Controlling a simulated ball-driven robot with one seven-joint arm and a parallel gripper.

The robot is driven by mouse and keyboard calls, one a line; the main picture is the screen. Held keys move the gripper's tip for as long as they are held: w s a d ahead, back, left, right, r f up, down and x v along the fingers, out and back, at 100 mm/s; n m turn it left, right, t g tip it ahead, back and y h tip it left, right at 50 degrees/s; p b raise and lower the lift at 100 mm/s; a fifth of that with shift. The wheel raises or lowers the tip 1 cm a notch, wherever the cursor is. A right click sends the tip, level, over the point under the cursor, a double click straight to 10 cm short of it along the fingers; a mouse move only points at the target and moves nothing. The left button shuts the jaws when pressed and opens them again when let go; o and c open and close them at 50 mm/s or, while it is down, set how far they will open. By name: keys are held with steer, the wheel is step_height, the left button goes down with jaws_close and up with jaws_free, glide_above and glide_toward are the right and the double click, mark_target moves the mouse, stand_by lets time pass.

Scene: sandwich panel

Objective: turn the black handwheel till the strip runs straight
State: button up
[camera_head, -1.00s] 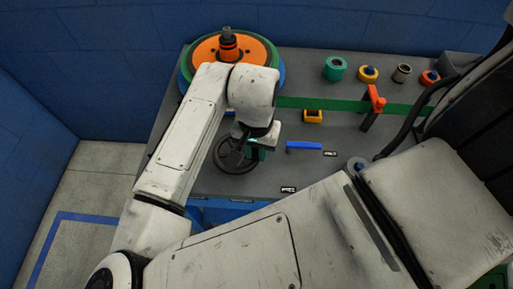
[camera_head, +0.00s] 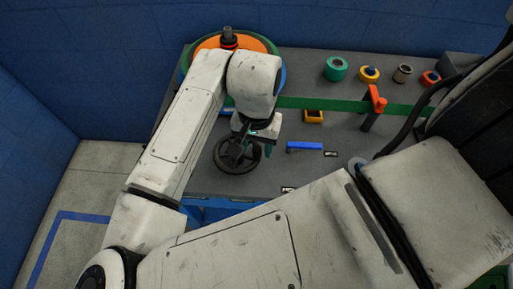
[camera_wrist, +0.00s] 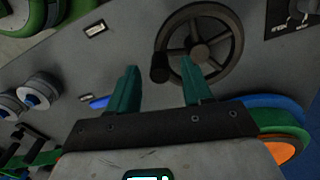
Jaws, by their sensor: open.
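The black handwheel (camera_head: 227,156) lies on the grey panel below my wrist, partly hidden by my gripper (camera_head: 256,140) in the head view. In the wrist view the spoked handwheel (camera_wrist: 207,71) shows at top centre, with its dark knob (camera_wrist: 160,68) on the near left of the rim. My gripper (camera_wrist: 158,66) is open, its two green fingers apart. The knob appears between the fingertips; I cannot tell whether they touch it. The green strip (camera_head: 305,103) runs right from the orange and green reel (camera_head: 257,45), passing by an orange-red lever (camera_head: 376,98).
A blue wall (camera_head: 100,60) closes the back.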

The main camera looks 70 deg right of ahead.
step_height(320, 180, up, 8)
steer(key=shift+r, duration=0.15)
stand_by(0.6)
